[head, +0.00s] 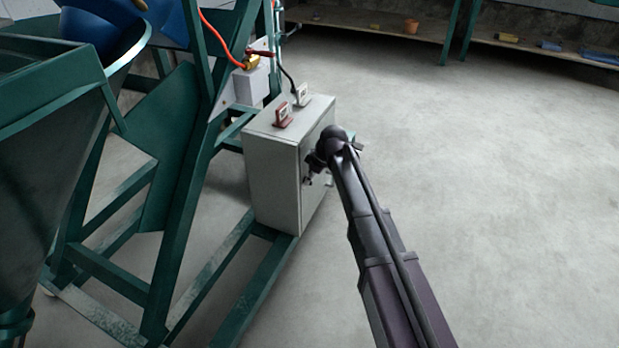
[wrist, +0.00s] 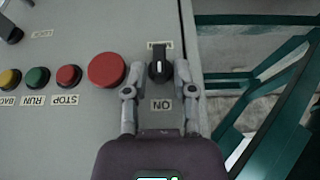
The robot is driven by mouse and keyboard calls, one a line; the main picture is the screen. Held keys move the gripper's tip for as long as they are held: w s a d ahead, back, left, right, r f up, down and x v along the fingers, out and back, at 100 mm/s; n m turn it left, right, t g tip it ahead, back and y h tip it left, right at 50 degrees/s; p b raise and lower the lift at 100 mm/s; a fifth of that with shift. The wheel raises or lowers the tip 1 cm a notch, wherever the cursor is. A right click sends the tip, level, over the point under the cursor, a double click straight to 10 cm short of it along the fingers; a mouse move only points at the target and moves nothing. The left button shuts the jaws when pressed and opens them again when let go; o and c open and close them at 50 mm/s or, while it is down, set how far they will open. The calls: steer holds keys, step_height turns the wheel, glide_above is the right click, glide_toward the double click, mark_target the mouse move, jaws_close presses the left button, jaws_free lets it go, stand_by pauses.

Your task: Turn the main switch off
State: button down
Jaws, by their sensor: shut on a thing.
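The main switch (wrist: 159,70) is a black rotary knob on the grey control box (head: 280,180). Its white mark points down in the wrist view, toward the ON label (wrist: 161,106), which reads upside down. Another label, partly hidden, lies above the knob. My gripper (wrist: 160,78) has one finger on each side of the knob and is shut on it. In the head view, my gripper (head: 313,166) is at the box's right-hand face, and my arm and gripper hide the knob there.
A large red button (wrist: 106,70) is close to the left finger. Green frame bars (head: 190,180) stand left of the box. The floor (head: 500,190) to the right is clear.

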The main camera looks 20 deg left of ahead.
steer(key=shift+s+f+t, duration=0.1)
steer(key=shift+s+t, duration=0.1)
steer(key=shift+t, duration=0.2)
steer(key=n+t+b, duration=0.1)
steer(key=t+b, duration=0.2)
steer(key=f+n+t+b, duration=0.1)
steer(key=t+b, duration=0.3)
steer(key=s+n+t+b, duration=0.1)
steer(key=t+b, duration=0.3)
steer(key=shift+s+f, duration=0.1)
steer(key=shift+f, duration=0.05)
steer(key=shift+t+b, duration=0.5)
stand_by(0.4)
steer(key=c, duration=0.7)
jaws_free()
steer(key=shift+o, duration=0.3)
